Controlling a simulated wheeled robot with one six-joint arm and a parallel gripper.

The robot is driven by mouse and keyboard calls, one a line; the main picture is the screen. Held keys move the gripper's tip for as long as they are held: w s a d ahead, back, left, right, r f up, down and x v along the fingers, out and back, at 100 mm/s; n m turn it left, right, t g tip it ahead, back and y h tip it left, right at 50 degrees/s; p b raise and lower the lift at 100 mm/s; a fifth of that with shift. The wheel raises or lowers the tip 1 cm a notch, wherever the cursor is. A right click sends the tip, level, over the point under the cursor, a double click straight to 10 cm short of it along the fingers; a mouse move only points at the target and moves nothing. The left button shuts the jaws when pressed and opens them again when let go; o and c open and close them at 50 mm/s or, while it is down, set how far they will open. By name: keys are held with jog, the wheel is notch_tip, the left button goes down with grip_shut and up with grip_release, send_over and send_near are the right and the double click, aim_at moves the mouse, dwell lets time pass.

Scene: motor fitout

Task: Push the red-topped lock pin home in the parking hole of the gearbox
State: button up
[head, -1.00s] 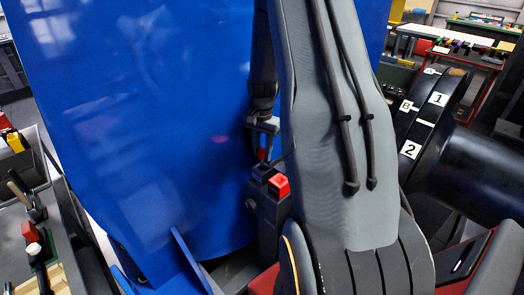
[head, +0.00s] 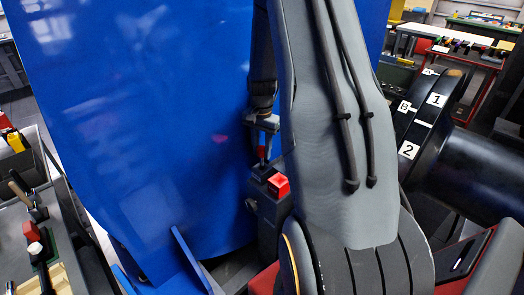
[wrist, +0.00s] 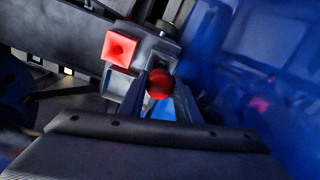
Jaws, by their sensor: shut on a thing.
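The lock pin's round red top (wrist: 160,84) sits between the two fingers of my gripper (wrist: 158,98) in the wrist view. In the head view my gripper (head: 264,135) is shut on the lock pin (head: 262,152), which hangs roughly upright just above the dark gearbox block (head: 268,218). The block's top has a dark square opening (head: 263,172) right below the pin and a red square socket (head: 279,186) beside it. The red socket also shows in the wrist view (wrist: 119,49). I cannot tell whether the pin's lower end is inside the opening.
A large blue curved housing (head: 140,110) stands close on the left of the gripper. A black drum with labels 1 and 2 (head: 425,125) is at the right. A grey tray with tools (head: 60,225) is at the far left.

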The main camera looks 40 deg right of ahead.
jog(key=shift+r+p, duration=0.5)
jog(key=shift+r, duration=0.4)
dwell(1.4)
jog(key=shift+f+b, duration=0.6)
jog(key=shift+f, duration=1.1)
jog(key=o, duration=1.2)
jog(key=shift+o, duration=0.2)
jog(key=shift+r, duration=0.1)
jog(key=shift+r+b, duration=1.1)
jog(key=shift+r, duration=2.7)
jog(key=shift+a, duration=0.15)
jog(key=s+a+p, duration=0.1)
jog(key=a+p, duration=0.1)
jog(key=a, duration=0.9)
jog(key=shift+s+a, duration=0.35)
